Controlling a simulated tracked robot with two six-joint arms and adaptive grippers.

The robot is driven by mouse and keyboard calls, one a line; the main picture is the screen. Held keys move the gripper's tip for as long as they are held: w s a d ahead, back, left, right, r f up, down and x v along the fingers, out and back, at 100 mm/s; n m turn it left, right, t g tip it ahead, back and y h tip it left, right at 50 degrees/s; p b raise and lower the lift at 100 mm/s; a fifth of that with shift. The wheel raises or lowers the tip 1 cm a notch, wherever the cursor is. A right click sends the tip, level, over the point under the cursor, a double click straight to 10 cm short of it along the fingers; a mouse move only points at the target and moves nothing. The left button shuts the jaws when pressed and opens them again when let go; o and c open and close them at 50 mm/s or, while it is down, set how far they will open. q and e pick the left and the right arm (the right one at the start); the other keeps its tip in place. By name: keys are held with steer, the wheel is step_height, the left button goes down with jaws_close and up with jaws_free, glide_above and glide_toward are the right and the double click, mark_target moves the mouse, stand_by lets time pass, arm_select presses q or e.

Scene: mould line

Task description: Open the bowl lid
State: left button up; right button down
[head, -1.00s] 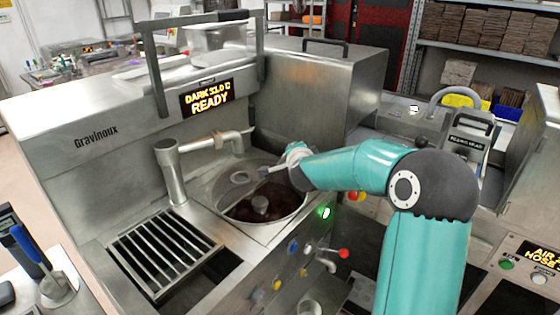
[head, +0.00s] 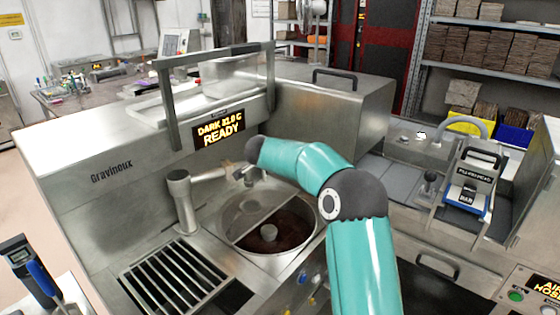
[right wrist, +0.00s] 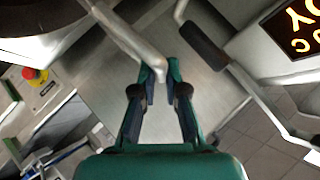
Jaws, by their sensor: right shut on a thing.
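The bowl (head: 305,243) is set in the machine top and holds dark liquid around a central hub (head: 269,232). A grey, see-through half disc, the lid (head: 243,208), covers its rear left part; the front right part shows bare. My right gripper is above the bowl's back edge, near the spout (head: 182,205), and the arm partly hides it. In the right wrist view its jaws (right wrist: 160,85) are shut on a bent metal bar (right wrist: 130,40). I cannot tell whether this bar is the lid handle or the spout. My left gripper is out of view.
A tall grey frame (head: 168,105) stands behind the spout, beside the display (head: 218,130) reading READY. A slotted drain grate (head: 172,275) lies front left. A steel box with a black handle (head: 337,78) stands behind the bowl. A red stop button (right wrist: 34,74) shows in the right wrist view.

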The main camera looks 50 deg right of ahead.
steer(key=shift+w+d+n+g, duration=0.1)
steer(key=shift+w+n+g, duration=0.35)
steer(key=shift+w, duration=1)
steer(key=c, duration=1.2)
jaws_free()
steer(key=v, duration=1.2)
steer(key=shift+w, duration=0.15)
